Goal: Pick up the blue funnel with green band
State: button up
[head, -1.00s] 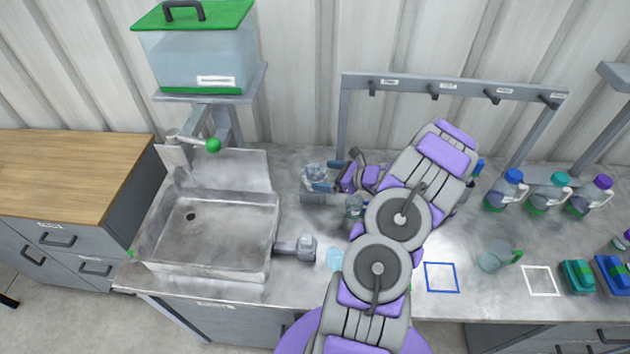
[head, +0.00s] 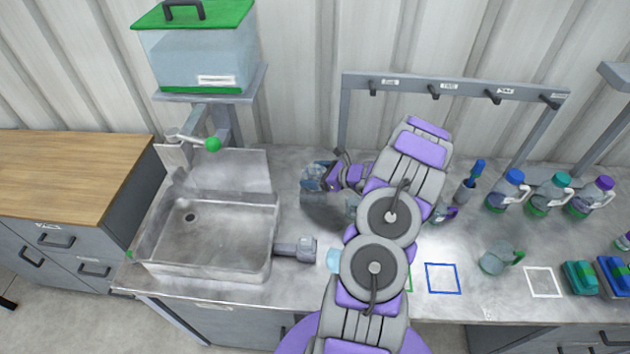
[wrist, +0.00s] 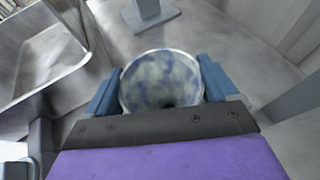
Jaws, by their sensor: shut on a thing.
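My gripper (wrist: 160,88) has its two blue fingers on either side of a round, cloudy blue-and-white funnel (wrist: 160,72) in the wrist view. It is shut on the funnel, whose wide mouth faces the wrist camera. In the head view my gripper (head: 319,177) is at the back of the counter, right of the sink, and the funnel (head: 309,178) shows only partly between the fingers. The green band and the spout are hidden. A dark shadow lies on the counter below the gripper.
The metal sink (head: 205,235) is at the left, with a water tank (head: 195,60) above. A hook rack (head: 455,88) stands behind. Several capped bottles (head: 550,193), a mug (head: 497,258) and outlined squares (head: 442,278) are at the right. A small clear vessel (head: 352,205) is partly hidden by my arm.

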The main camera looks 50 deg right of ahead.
jog(key=shift+c, duration=1.1)
jog(key=shift+r, duration=0.1)
